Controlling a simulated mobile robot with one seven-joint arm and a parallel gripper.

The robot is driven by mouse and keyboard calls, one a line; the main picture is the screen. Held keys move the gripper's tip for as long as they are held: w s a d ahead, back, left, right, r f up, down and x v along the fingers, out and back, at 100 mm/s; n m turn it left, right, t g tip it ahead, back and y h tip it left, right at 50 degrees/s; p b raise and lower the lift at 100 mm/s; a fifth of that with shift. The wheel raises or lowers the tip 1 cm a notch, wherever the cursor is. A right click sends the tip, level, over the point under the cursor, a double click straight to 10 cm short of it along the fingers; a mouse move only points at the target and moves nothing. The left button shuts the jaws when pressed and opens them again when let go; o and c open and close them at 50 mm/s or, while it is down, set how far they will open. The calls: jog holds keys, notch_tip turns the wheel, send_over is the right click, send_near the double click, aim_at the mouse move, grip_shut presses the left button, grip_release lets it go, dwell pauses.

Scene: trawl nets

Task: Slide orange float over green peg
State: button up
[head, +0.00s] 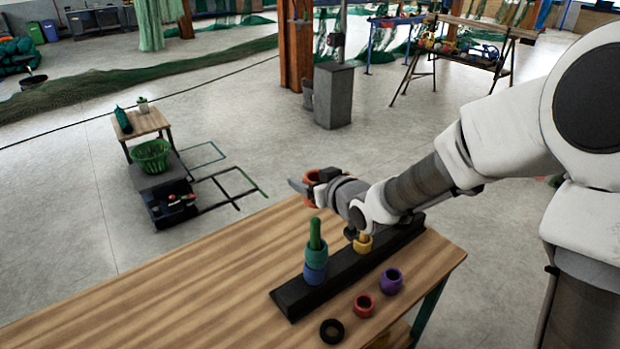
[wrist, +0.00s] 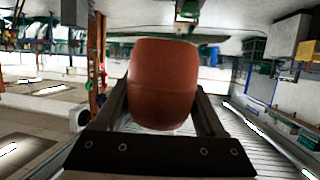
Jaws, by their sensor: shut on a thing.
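My gripper (head: 318,182) is shut on the orange float (wrist: 163,85), with one finger on each side of it in the wrist view. In the head view the orange float (head: 309,193) shows partly behind the gripper, held in the air above the table's far side. The green peg (head: 315,232) stands upright on a long black base (head: 339,270). A teal float (head: 316,254) and a blue float (head: 315,274) are around it, with its top bare. The held float is apart from the peg, above and beyond it.
A yellow float (head: 363,244) sits on the base under my arm, around another peg. A purple float (head: 391,281), a red float (head: 364,305) and a black ring (head: 331,331) lie in front of the base. The wooden table (head: 190,290) is clear to the left.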

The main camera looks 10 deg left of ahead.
jog(key=shift+f+b, duration=4.05)
jog(key=shift+f, duration=0.85)
jog(key=o, duration=1.5)
jog(key=shift+c, duration=0.2)
jog(key=shift+r, duration=0.1)
